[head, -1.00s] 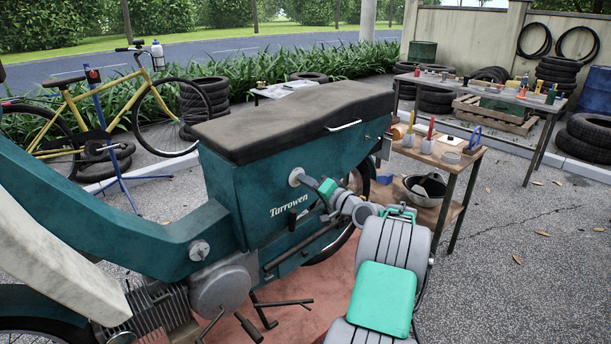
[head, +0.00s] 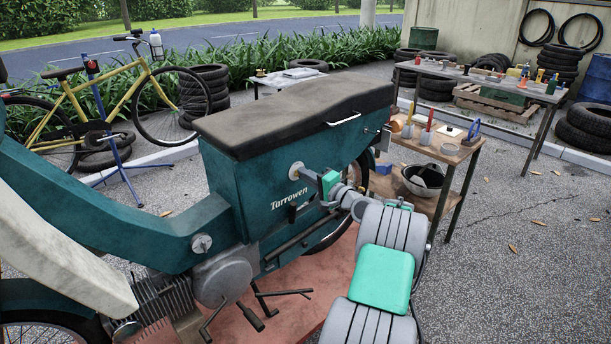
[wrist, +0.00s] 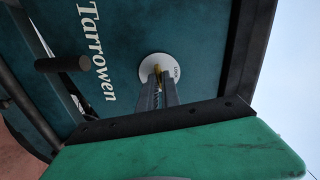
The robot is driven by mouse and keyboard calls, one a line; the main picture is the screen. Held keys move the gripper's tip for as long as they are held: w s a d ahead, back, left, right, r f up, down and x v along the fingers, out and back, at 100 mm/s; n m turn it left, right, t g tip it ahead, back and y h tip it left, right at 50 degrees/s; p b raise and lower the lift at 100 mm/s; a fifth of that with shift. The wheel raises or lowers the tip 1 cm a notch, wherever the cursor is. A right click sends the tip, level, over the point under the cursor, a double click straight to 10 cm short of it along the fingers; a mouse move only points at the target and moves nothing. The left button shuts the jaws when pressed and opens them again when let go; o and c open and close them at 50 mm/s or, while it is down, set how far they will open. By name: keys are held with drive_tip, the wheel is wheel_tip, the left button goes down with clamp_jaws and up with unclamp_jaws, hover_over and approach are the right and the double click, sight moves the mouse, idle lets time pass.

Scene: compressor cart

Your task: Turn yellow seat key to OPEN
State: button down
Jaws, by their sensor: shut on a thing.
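The yellow seat key (wrist: 162,70) shows in the wrist view as a small yellow piece between my fingertips, at a round white plate on the teal side panel. The plate (wrist: 148,66) carries small dark lettering on its right side that seems to read LOCK. In the head view the plate (head: 296,170) sits below the seat, left of my fingers, and the key is hidden. My gripper (head: 306,174) is shut on the key and reaches the panel from the right. It also shows in the wrist view (wrist: 158,80). The key's exact angle is hard to tell.
The dark seat (head: 290,115) lies closed on the teal body, with a metal handle (head: 344,119) along its side. A small wooden cart (head: 462,155) with tools and a bowl stands behind my arm. Open pavement (head: 520,260) lies to the right.

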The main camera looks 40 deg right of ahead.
drive_tip(key=c, duration=1.6)
unclamp_jaws()
drive_tip(key=shift+o, duration=0.2)
drive_tip(key=s, duration=0.8)
drive_tip(key=shift+w, duration=0.1)
